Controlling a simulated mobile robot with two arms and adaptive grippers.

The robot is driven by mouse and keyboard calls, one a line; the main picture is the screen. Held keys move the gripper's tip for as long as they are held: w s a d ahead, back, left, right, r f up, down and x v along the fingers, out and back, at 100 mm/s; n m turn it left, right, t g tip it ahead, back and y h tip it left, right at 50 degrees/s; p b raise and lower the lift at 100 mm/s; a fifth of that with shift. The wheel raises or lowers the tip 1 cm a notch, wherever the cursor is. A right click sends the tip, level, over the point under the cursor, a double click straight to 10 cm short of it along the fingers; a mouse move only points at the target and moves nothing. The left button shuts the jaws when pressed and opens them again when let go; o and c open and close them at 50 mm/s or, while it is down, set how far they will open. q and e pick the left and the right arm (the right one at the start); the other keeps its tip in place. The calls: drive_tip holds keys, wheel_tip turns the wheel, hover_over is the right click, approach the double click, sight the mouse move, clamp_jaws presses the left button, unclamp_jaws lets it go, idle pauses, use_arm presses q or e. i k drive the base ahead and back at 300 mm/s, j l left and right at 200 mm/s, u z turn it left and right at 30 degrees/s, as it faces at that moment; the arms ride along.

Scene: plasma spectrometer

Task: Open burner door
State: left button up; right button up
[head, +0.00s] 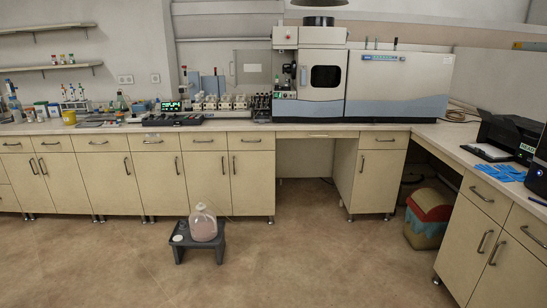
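The plasma spectrometer (400,88) stands on the back counter, right of centre. Its front has a pale door (322,94) with a dark rounded window (325,76) and a narrow upright handle (303,76) at the left edge. This door looks flush with the front. A grey panel (253,67) with an upright handle (232,68) stands out to the left of the spectrometer. It looks like an opened door, but I cannot tell for certain. Neither of my grippers shows in the head view.
The counter (330,126) runs along the back wall and turns forward at right, with a printer (510,132) and blue gloves (500,172). A low grey stool (180,252) with a glass jug (203,226) stands on the floor. The floor right of it is clear.

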sight(323, 73)
drive_tip(key=i, duration=2)
drive_tip(key=i+u, duration=0.1)
drive_tip(key=i, duration=0.5)
drive_tip(key=i+l+u, duration=0.1)
drive_tip(key=i, duration=0.55)
drive_tip(key=i+l+u, duration=0.1)
drive_tip(key=i, duration=0.5)
drive_tip(key=i+l+u, duration=0.15)
